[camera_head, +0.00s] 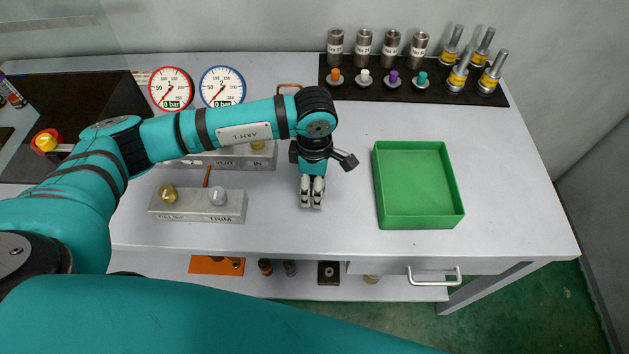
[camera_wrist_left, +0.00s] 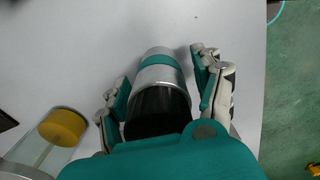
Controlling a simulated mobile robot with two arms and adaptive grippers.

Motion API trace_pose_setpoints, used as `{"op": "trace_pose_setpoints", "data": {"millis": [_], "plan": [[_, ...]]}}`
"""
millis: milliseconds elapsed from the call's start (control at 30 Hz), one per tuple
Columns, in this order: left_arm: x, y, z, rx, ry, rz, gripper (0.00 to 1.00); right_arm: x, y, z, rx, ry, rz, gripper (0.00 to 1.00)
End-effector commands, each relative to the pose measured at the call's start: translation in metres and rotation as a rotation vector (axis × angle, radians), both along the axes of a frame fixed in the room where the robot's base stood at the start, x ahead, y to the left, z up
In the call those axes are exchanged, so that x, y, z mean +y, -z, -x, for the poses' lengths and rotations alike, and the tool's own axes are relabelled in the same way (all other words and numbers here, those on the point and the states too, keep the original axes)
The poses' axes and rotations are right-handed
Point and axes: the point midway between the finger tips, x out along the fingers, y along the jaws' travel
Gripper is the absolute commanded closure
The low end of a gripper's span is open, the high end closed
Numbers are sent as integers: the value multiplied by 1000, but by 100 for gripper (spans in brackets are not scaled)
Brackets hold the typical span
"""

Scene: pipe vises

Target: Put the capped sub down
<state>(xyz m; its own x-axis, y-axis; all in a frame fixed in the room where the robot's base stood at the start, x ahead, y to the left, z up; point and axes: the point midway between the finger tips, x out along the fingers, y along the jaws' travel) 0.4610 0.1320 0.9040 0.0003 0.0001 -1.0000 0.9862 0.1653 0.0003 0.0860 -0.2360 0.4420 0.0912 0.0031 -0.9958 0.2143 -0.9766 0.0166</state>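The capped sub (camera_wrist_left: 160,85) shows in the left wrist view as a silver cylinder with a teal band near its far end and a black near end. My left gripper (camera_wrist_left: 166,85) has one finger on each side of it and looks shut on it, though contact on the right side is hard to see. In the head view my left gripper (camera_head: 312,191) points down over the bare middle of the table, its fingers close together. The sub cannot be made out there. Whether it touches the table is unclear. My right gripper is out of view.
A green tray (camera_head: 378,190) stands empty to the right. A grey block (camera_head: 180,216) with a gold and a silver knob lies to the left; another block (camera_head: 232,160) is behind it. A black rack (camera_head: 437,92) holds several subs and caps at the back. The front-middle table is clear.

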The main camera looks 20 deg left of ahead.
Motion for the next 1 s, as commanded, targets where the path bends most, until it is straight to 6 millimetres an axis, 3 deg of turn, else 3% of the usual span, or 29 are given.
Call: {"op": "trace_pose_setpoints", "data": {"millis": [267, 700, 1000], "plan": [[0, -7, -1, -2, 0, 1, 33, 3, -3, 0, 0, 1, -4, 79], [0, -94, -1, -5, 0, 1, 33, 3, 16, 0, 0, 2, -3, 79], [0, -122, 0, -1, 0, 0, 33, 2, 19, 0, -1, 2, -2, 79]]}}
